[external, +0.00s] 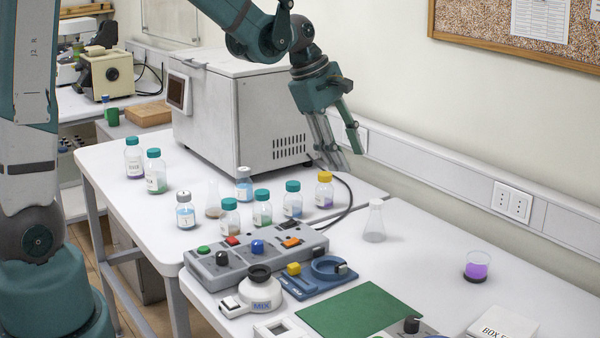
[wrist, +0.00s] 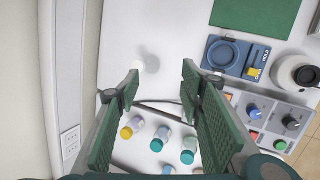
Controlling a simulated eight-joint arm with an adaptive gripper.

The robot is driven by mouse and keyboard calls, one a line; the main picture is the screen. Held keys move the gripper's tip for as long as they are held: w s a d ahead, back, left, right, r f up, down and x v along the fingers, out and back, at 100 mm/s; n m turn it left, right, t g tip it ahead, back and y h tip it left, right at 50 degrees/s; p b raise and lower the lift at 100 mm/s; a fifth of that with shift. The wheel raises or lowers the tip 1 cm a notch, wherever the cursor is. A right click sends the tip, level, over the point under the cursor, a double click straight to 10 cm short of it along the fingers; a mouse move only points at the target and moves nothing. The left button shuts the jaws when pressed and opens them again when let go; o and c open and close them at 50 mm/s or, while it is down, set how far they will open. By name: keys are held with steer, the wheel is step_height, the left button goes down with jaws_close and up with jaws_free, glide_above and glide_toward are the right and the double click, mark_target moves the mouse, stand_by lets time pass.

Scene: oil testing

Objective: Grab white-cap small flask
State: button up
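One pale-capped flask (external: 185,214) is at the front left. The other pale-capped flask (external: 244,188) holds blue liquid and stands behind the teal-capped bottles. I cannot tell which one the task names. My gripper (external: 336,156) is above the table's back edge, right of the grey box machine and apart from both flasks. In the wrist view my gripper (wrist: 160,86) is open, with nothing between its fingers. A small part of a pale-capped flask may show at that view's bottom edge.
Teal-capped bottles (external: 262,212) and a yellow-capped bottle (external: 325,192) stand close to the flasks. The grey box machine (external: 235,110) is behind them. A control panel (external: 250,258) lies in front.

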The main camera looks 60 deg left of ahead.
mark_target(372, 201)
steer(key=w+a+f+n, duration=0.1)
steer(key=w+f+n, duration=0.1)
steer(key=w+f, duration=0.1)
steer(key=w+a+f+n, duration=0.1)
steer(key=w+f+n, duration=0.1)
steer(key=f, duration=0.3)
steer(key=w+a+f+n+h, duration=0.1)
steer(key=w+f+n, duration=0.2)
steer(key=w, duration=0.2)
steer(key=shift+a+f+g+p, duration=0.25)
steer(key=shift+f+g+p, duration=0.1)
steer(key=shift+f+g, duration=0.05)
steer(key=shift+x, duration=1.25)
steer(key=shift+d+f, duration=0.1)
steer(key=shift+f, duration=0.05)
steer(key=shift+p+x, duration=0.35)
steer(key=shift+x, duration=2.15)
steer(key=c, duration=0.9)
